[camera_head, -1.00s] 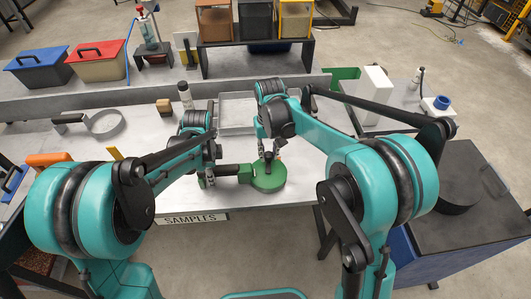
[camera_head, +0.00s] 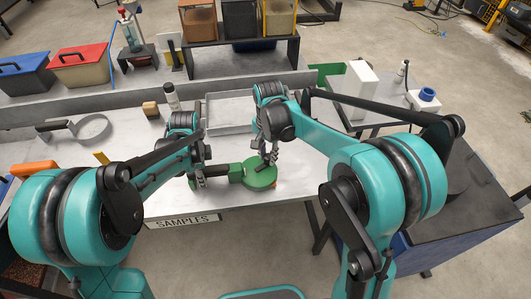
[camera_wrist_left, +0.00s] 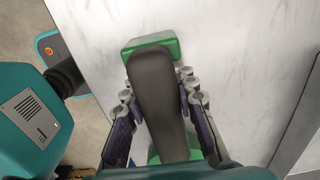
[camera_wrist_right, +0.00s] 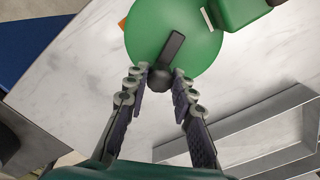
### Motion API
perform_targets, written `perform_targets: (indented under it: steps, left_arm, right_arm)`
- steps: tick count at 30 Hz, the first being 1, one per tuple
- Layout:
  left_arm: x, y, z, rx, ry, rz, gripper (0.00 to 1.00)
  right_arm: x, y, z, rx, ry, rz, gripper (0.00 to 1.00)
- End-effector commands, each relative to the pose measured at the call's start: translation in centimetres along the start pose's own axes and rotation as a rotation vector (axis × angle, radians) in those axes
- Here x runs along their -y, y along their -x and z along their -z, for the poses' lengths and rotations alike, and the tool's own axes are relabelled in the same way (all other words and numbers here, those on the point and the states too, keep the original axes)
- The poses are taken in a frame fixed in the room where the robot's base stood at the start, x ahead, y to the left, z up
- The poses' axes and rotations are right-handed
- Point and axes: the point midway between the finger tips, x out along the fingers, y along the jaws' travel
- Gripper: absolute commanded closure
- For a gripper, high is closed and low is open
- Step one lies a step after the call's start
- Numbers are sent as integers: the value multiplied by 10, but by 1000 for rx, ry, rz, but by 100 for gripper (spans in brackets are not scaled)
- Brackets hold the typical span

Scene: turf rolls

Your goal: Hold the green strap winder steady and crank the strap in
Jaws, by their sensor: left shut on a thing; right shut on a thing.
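The green strap winder (camera_head: 262,180) lies on the pale tabletop near its front edge, a round drum with a green block and dark handle on its left. My left gripper (camera_head: 198,182) is shut on the dark handle (camera_wrist_left: 158,85), which runs between its fingers in the left wrist view. My right gripper (camera_wrist_right: 160,78) is over the drum, with its fingertips around the dark knob of the crank (camera_wrist_right: 173,48). The crank arm lies across the drum's face. A small orange piece (camera_wrist_right: 122,22) shows at the drum's edge. I cannot make out the strap clearly.
A grey metal tray (camera_head: 208,115) stands behind the winder. A SAMPLES sign (camera_head: 182,221) hangs at the front edge. Lidded bins and a rack stand behind.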

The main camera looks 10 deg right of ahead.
Motion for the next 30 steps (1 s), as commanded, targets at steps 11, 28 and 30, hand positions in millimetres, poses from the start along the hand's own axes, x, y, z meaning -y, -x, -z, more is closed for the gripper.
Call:
perform_targets:
  steps: [11,28,30]
  left_arm:
    - [0,0,0,1,1,0,100]
    - [0,0,0,1,1,0,100]
    - [0,0,0,1,1,0,100]
  right_arm:
    - [-9,-1,-4,1,-219,-2,100]
    - [-11,-1,-5,1,-281,-2,100]
    - [-11,-1,-5,1,-281,-2,100]
